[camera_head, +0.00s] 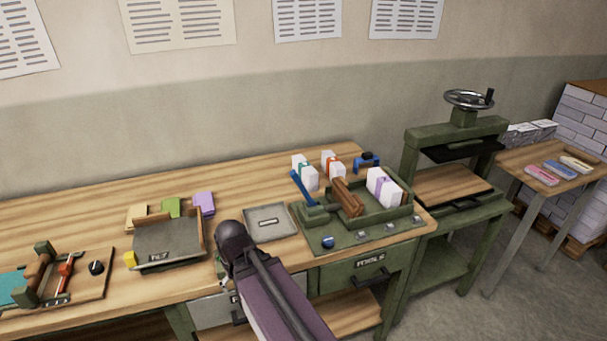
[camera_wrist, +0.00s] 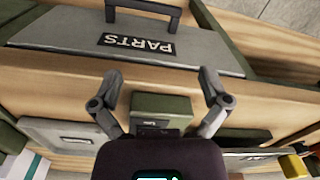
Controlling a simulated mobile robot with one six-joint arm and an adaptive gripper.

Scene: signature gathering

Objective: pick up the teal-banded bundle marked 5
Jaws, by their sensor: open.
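The teal-banded bundle (camera_head: 307,176) is a white block with a teal band, standing on the bench behind the green fixture, left of the orange-banded bundle (camera_head: 330,165). No number is readable on it. A white block with a teal stripe at the lower left of the wrist view (camera_wrist: 36,168) may be the same bundle. My gripper (camera_wrist: 162,80) is open and empty, over the bench front by the grey PARTS drawer (camera_wrist: 200,62). In the head view my dark wrist is left of and nearer than the bundle, and the fingers are mostly hidden.
A green fixture (camera_head: 352,236) with a blue lever, brown block and purple-banded bundle (camera_head: 377,191) stands in front of the teal one. A grey plate (camera_head: 270,222) and grey tray (camera_head: 168,262) lie left. A green press (camera_head: 455,135) stands right.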

